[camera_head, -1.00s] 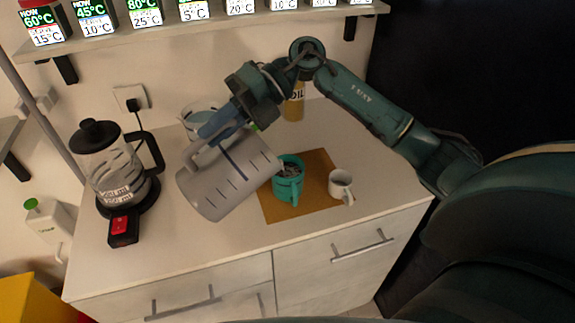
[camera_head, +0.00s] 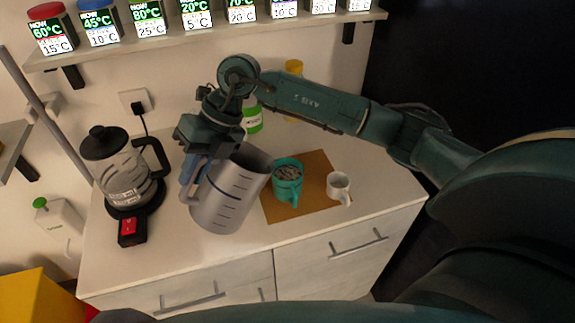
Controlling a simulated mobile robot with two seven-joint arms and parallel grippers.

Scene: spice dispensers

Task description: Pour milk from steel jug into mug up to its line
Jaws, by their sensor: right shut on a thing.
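The steel jug (camera_head: 232,192) is grey with dark measuring marks. It is tilted slightly to the right, and I cannot tell whether its base touches the counter. My right gripper (camera_head: 192,172) is shut on the jug at its handle side; the fingers are partly hidden behind the jug. A teal mug (camera_head: 287,182) stands upright just right of the jug, with greyish contents near its top. A small white mug (camera_head: 339,188) stands further right. I cannot make out a fill line or the jug's contents. My left gripper is not in view.
Both mugs stand on a brown mat (camera_head: 310,207). A glass kettle (camera_head: 122,172) on its base is at the left. A green-labelled container (camera_head: 252,118) and a yellow-topped bottle (camera_head: 293,68) are behind. A shelf (camera_head: 205,37) with temperature-labelled dispensers runs above. The front counter is clear.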

